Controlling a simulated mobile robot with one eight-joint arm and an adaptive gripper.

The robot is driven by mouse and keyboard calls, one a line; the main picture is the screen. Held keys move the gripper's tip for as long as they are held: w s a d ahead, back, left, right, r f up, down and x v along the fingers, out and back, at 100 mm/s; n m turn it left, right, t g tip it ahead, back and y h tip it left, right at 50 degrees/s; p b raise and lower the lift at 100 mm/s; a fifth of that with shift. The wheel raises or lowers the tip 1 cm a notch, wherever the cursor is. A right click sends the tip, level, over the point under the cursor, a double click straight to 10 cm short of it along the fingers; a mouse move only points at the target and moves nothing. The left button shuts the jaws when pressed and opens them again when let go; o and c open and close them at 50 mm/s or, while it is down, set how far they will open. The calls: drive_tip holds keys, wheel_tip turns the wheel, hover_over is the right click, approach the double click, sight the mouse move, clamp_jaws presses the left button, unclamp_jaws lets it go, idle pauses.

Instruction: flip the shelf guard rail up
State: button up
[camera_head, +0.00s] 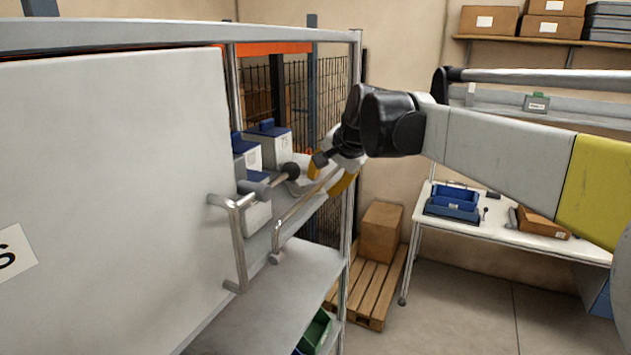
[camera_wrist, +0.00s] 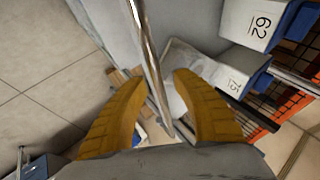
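The shelf guard rail (camera_head: 300,203) is a thin metal bar along the front edge of a shelf board, with a bent end going down to a mount at the board's near end. In the wrist view the rail (camera_wrist: 152,62) runs lengthwise between my two yellow fingers. My gripper (camera_head: 328,179) is at the rail's far part, by the shelf's right post. In the wrist view my gripper (camera_wrist: 160,82) is open, with a visible gap between each finger and the bar. The rail's far end is hidden behind my gripper in the head view.
A grey door (camera_head: 110,190) with a bar handle (camera_head: 238,245) covers the shelf's left part. White boxes with blue tops (camera_head: 272,146) stand behind the rail. A lower shelf board (camera_head: 265,295) lies below.

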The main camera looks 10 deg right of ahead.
drive_tip(key=v, duration=1.2)
drive_tip(key=s+f+n+b, duration=0.3)
drive_tip(key=s+f+b, duration=0.5)
drive_tip(key=f, duration=1.4)
drive_tip(key=s+d+f+n+h+b, duration=0.1)
drive_tip(key=s+f+b, duration=0.7)
drive_tip(key=f+b, duration=1.1)
drive_tip(key=s+d+f+n+h+b, duration=0.1)
drive_tip(key=s+f+n+b, duration=0.3)
drive_tip(key=f, duration=2.1)
drive_tip(key=s+b, duration=0.4)
drive_tip(key=b, duration=0.6)
drive_tip(key=shift+s+d+f+n, duration=0.2)
drive_tip(key=shift+s+f+n, duration=0.1)
drive_tip(key=shift+f, duration=0.05)
